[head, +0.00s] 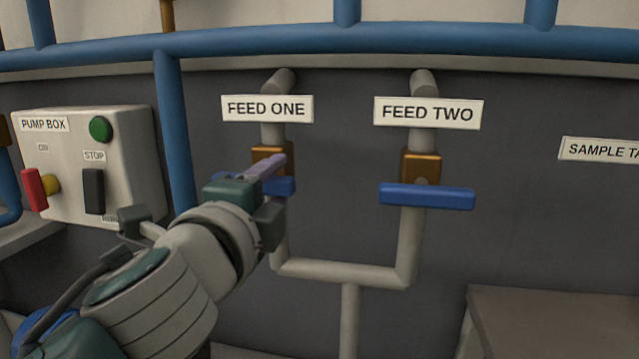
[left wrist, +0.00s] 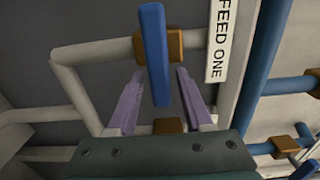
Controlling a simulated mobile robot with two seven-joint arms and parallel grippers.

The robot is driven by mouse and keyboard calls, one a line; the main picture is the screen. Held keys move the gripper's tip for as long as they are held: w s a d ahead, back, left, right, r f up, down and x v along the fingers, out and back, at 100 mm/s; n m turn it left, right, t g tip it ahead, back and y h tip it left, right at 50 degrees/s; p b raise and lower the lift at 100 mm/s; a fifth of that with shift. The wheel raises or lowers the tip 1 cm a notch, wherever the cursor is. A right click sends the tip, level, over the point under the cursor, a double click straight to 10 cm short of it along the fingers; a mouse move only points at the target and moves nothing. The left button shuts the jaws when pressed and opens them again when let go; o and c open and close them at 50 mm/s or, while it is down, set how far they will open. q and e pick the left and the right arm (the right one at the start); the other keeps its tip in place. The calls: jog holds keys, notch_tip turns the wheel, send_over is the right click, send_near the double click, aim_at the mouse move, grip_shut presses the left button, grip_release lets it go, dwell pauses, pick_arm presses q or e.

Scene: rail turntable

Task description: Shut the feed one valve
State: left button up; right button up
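The feed one valve has a brass body (head: 272,155) on a pale pipe below the FEED ONE sign (head: 267,108). Its blue handle (head: 284,186) is mostly hidden behind my left gripper (head: 268,170) in the head view. In the left wrist view the blue handle (left wrist: 153,50) lies across the pipe, square to it. My left gripper's purple fingers (left wrist: 158,78) are open, one on each side of the handle's near end, with a visible gap on both sides. My right gripper is in neither view.
The feed two valve's blue handle (head: 427,196) lies crosswise on the pipe to the right. A pump box (head: 130,165) with buttons and a red switch stands at left, beside a blue upright pipe (head: 175,130). A brown box-like surface (head: 550,310) is at lower right.

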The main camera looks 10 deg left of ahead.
pick_arm(q)
jog(key=shift+o, duration=0.2)
jog(key=shift+s, duration=0.5)
jog(key=s, duration=0.9)
jog(key=shift+a, duration=0.2)
